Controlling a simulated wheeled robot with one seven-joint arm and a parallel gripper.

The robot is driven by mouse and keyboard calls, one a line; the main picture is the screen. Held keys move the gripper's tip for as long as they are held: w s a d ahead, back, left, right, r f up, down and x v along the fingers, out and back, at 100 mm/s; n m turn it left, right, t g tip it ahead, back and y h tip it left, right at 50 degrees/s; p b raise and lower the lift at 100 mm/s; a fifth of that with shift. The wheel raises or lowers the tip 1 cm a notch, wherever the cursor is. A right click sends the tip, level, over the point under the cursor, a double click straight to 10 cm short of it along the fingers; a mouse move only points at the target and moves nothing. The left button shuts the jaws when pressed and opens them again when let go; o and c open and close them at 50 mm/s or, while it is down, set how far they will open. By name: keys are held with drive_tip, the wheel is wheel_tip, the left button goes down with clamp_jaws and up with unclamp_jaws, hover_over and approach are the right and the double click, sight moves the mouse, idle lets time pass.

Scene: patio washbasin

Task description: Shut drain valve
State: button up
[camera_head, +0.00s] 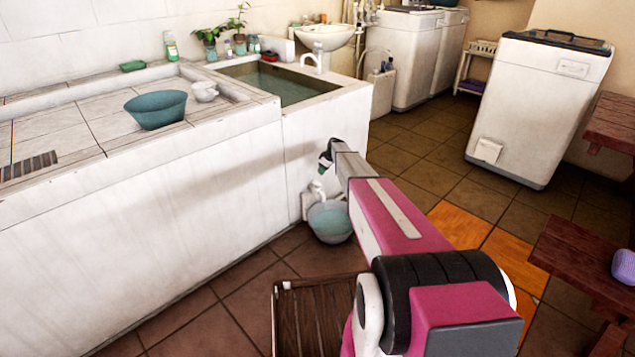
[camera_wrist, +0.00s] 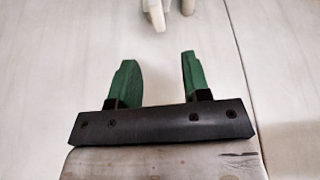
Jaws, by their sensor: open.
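The drain valve (camera_head: 316,190) is a small white fitting low on the front wall of the washbasin (camera_head: 345,98), just above a grey-green bucket (camera_head: 331,224). In the wrist view a white part that looks like the valve (camera_wrist: 155,12) shows at the top edge, cut off by the frame. My gripper (camera_head: 325,162) is above the valve in the head view, near the wall. In the wrist view its two green fingers (camera_wrist: 157,68) are apart with nothing between them. The white part lies beyond the fingertips. The valve's handle position is too small to tell.
Water stands in the basin (camera_head: 280,84). A teal bowl (camera_head: 156,110) sits on the tiled counter at left. A brown slatted stool (camera_head: 318,315) stands on the floor below my arm. A white washing machine (camera_head: 540,105) and wooden benches are at right. The floor between is clear.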

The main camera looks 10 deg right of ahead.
sight(317, 182)
drive_tip(key=x, duration=1.1)
drive_tip(key=shift+w+r, duration=0.1)
drive_tip(key=shift+w, duration=0.05)
clamp_jaws()
